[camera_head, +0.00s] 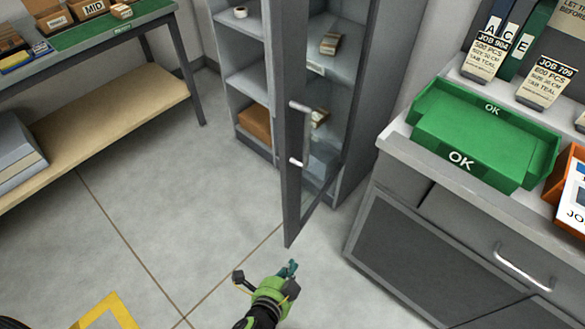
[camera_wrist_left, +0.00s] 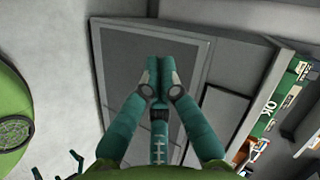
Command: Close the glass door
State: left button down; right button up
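The glass door (camera_head: 293,172) is a tall grey-framed panel with pale handles. It stands swung open from the grey shelf cabinet (camera_head: 238,96), its lower corner towards me. My left gripper (camera_head: 290,267) is low in front of that corner, apart from the door and empty. In the left wrist view the left gripper's teal fingertips (camera_wrist_left: 159,68) are together with nothing between them. Small teal fingers (camera_wrist_left: 72,160) at that view's lower left look like my right gripper; whether they are open or shut is unclear. The right gripper is not seen in the head view.
A grey counter (camera_head: 400,145) with green OK trays (camera_head: 485,140) stands close on the right; its dark front panel (camera_wrist_left: 130,70) fills the left wrist view's middle. A workbench (camera_head: 105,30) stands at the left. The floor between is clear, with yellow tape (camera_head: 108,308).

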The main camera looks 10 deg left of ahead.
pick_arm(q)
notch_tip(320, 180, up, 13)
jog(key=w+d+m+t, duration=0.2)
jog(key=m+t, duration=0.1)
jog(key=t, duration=0.1)
jog(key=t+b, duration=0.1)
jog(key=t, duration=0.1)
send_near(299, 165)
jog(key=s+d+r, duration=0.3)
jog(key=s, duration=0.1)
jog(key=shift+m, duration=0.4)
jog(key=w+p, duration=0.1)
jog(key=w, duration=0.2)
jog(key=w+p, duration=0.2)
jog(key=w, duration=0.2)
jog(key=w+a+p, duration=0.1)
jog(key=w, duration=0.2)
jog(key=shift+w+r, duration=0.25)
jog(key=shift+w, duration=0.1)
jog(key=shift+w+a+f+p, duration=0.1)
jog(key=shift+w+a+p, duration=0.1)
jog(key=shift+a+p, duration=0.25)
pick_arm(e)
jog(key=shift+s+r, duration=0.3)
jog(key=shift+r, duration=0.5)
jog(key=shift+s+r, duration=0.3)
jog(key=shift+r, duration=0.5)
pick_arm(q)
jog(key=shift+a, duration=0.2)
